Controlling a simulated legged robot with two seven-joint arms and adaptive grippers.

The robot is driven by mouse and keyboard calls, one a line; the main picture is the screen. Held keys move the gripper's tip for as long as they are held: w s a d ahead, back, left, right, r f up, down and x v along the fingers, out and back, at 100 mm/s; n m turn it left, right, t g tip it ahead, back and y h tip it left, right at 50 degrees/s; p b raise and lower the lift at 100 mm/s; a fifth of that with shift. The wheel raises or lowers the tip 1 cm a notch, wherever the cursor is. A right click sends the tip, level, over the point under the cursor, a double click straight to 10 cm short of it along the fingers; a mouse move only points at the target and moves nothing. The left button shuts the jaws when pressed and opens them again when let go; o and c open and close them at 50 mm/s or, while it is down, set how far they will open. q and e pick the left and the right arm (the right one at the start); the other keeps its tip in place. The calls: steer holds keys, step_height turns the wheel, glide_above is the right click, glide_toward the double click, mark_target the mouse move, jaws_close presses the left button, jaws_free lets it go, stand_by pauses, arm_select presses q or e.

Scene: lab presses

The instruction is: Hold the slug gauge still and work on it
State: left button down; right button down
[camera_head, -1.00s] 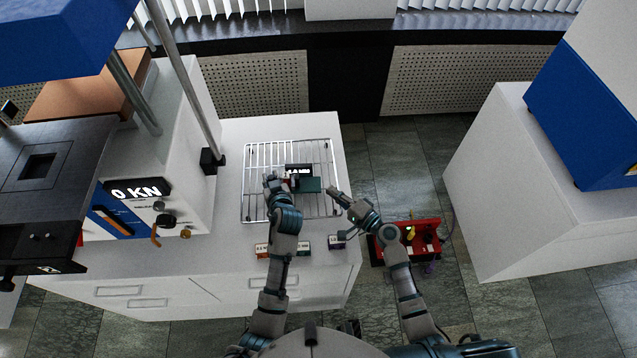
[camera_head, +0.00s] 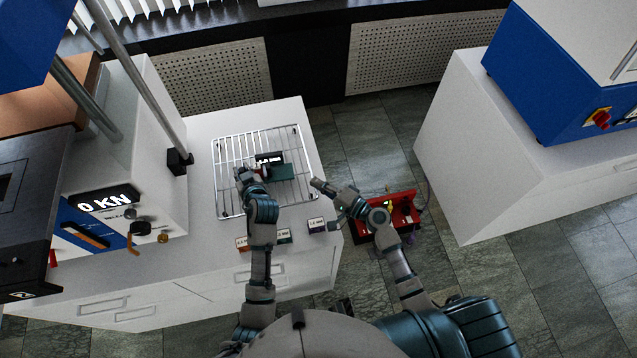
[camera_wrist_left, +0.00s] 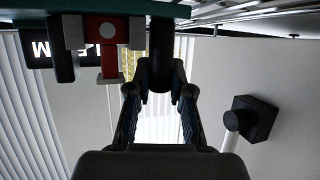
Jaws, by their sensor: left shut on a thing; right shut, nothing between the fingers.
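The slug gauge (camera_head: 284,172) is a dark green block with a small lit display (camera_head: 269,160), on the wire rack (camera_head: 228,205). Its display and a red part (camera_wrist_left: 108,40) show upside down in the left wrist view. My left gripper (camera_head: 247,174) is at the gauge's left side. In the left wrist view my left gripper (camera_wrist_left: 160,97) is shut on a dark, rounded part of the gauge (camera_wrist_left: 160,62); the exact contact is hard to make out. My right gripper (camera_head: 318,184) is shut and empty at the rack's right edge, apart from the gauge.
Several small labelled blocks (camera_head: 284,236) stand along the bench's front. A red tray (camera_head: 402,212) with tools is at the right of the bench. A press with a "0 KN" display (camera_head: 105,200) stands at left. Another blue and white machine (camera_head: 560,85) is at right.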

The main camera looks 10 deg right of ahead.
stand_by(0.3)
arm_select(q)
steer(key=c, duration=1)
jaws_free()
steer(key=shift+o, duration=0.2)
steer(key=shift+r, duration=0.15)
arm_select(e)
steer(key=shift+r, duration=0.1)
arm_select(q)
steer(key=shift+r+p, duration=0.25)
steer(key=shift+p, duration=0.05)
arm_select(e)
steer(key=shift+r, duration=0.25)
arm_select(q)
steer(key=s+a+f+p+v, duration=0.1)
steer(key=f+p+v, duration=0.1)
steer(key=v, duration=1.4)
steer(key=shift+s+p, duration=0.15)
steer(key=shift+p, duration=0.65)
arm_select(e)
step_height(320, 180, up, 4)
steer(key=shift+w+r, duration=0.1)
steer(key=shift+r, duration=0.05)
arm_select(q)
steer(key=shift+a+f, duration=0.1)
steer(key=shift+s, duration=0.1)
